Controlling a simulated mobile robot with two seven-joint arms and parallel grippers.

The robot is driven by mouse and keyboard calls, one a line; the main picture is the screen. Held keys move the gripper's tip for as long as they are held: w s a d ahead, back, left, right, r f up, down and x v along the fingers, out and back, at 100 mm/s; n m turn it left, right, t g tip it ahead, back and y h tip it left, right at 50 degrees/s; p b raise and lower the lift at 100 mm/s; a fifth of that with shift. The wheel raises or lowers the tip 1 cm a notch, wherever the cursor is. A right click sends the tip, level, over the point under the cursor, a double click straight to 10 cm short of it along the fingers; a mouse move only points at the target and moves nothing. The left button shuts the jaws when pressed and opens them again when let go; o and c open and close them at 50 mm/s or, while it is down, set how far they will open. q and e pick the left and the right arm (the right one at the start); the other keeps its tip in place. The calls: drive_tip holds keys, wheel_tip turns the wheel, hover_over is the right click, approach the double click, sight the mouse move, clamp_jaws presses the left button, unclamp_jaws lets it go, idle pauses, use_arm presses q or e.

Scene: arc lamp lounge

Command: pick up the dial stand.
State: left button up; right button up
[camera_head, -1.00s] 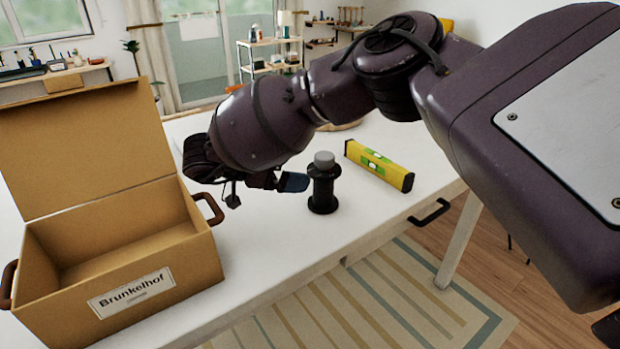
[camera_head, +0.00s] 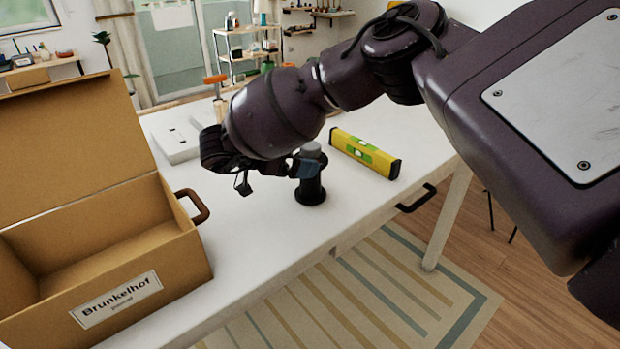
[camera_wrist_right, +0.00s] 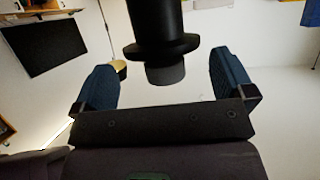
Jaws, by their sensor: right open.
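The dial stand, a black spool-shaped post with a wide round base (camera_head: 310,193) and a grey cap, stands upright on the white table. My right gripper (camera_head: 303,168) is at its upper part in the head view, and a blue fingertip covers some of the post. In the right wrist view the dial stand (camera_wrist_right: 158,40) shows upside down, between the two spread blue fingers of my right gripper (camera_wrist_right: 164,85). A gap shows on each side of it. My left gripper is not in view.
A yellow spirit level (camera_head: 365,153) lies to the right of the stand. An open cardboard box (camera_head: 175,255) with brown handles stands at the left. A white flat object (camera_head: 177,142) and an orange-handled tool (camera_head: 217,92) are behind my arm. The table front is clear.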

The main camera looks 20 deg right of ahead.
sight(311, 156)
drive_tip(key=x, duration=0.4)
drive_tip(key=shift+w, duration=0.1)
drive_tip(key=shift+r, duration=0.15)
drive_tip(key=c, duration=1.4)
drive_tip(key=shift+c, duration=0.3)
